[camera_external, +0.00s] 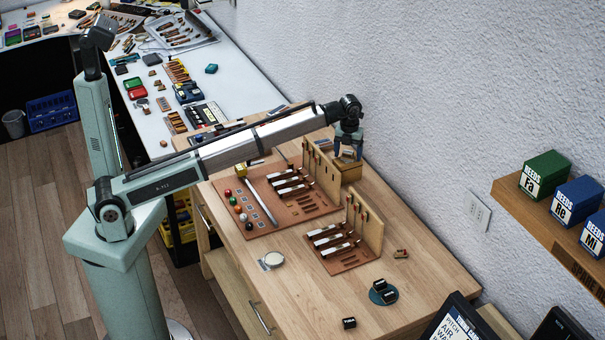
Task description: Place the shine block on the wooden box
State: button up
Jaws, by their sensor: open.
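My gripper (348,152) is open, pointing down over the wooden box (351,172) at the back of the wooden table, near the wall. The gripper hides part of the box top, and I cannot tell whether the fingers touch it. Two small black blocks with white lettering, an upper one (379,284) and a lower one (389,297), are at a round teal disc (376,298) near the table's front right. A third black block (349,323) sits on bare wood near the front edge. The lettering is too small to tell surely which is the shine block.
Two brown mats (238,219) with piano-action parts and upright wooden boards (369,222) fill the table's middle. A round pale dish (273,259) lies to the left. A small wooden piece (401,254) lies right of the boards. Dark screens (458,318) stand at front right.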

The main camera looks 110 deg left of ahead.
aim_at(348, 152)
jog(key=shift+r, duration=0.15)
notch_tip(348, 152, up, 12)
dwell(0.6)
dwell(0.3)
